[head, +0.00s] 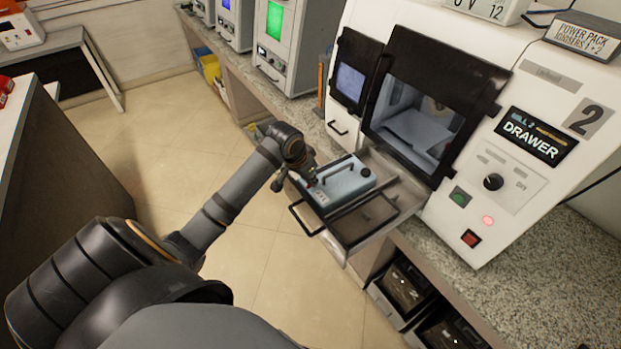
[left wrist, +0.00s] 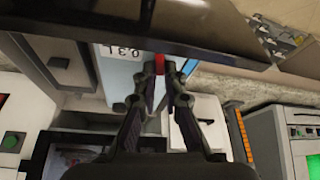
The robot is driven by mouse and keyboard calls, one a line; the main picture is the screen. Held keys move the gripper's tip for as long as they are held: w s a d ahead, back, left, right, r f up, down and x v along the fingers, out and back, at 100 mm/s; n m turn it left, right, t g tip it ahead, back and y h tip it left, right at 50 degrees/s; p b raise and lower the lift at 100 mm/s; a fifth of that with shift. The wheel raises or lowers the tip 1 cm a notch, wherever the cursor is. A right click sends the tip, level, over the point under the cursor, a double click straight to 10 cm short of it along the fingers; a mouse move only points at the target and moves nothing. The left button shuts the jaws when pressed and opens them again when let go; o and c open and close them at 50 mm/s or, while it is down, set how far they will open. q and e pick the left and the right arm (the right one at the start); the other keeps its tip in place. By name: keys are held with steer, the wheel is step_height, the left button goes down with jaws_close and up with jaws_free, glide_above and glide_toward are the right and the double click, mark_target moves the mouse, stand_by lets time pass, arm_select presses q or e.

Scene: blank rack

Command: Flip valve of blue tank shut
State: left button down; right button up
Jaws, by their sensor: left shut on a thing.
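The blue tank (head: 338,184) is a light blue box with a dark handle on top and lettering on its near end. It sits on the pulled-out drawer (head: 350,256) of the white machine. In the left wrist view the tank (left wrist: 116,78) shows beside my fingers, with part of its lettering in sight. My left gripper (head: 309,180) is at the tank's near left end. In the left wrist view the gripper (left wrist: 164,78) is shut on a small red piece (left wrist: 159,62), which looks like the tank's valve. The fingers hide much of the valve, so its angle cannot be told. My right gripper is not in view.
The white machine (head: 552,85) with a dark-framed window stands right of the drawer on a granite counter (head: 505,290). A machine with a green screen (head: 276,20) stands further back. The tiled floor (head: 135,150) at left is clear. A dark-sided counter is at far left.

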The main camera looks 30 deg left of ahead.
arm_select(q)
steer(key=m+p, duration=0.1)
steer(key=p, duration=0.1)
steer(key=m+p, duration=0.1)
steer(key=p, duration=0.1)
steer(key=shift+a+r+h, duration=0.2)
steer(key=shift+r+h, duration=0.2)
steer(key=shift+f+m+g, duration=0.2)
steer(key=shift+m+g, duration=0.1)
steer(key=shift+m, duration=0.1)
steer(key=shift+w+f, duration=0.1)
steer(key=shift+f, duration=0.05)
steer(key=c, duration=1.4)
jaws_free()
steer(key=shift+c, duration=0.2)
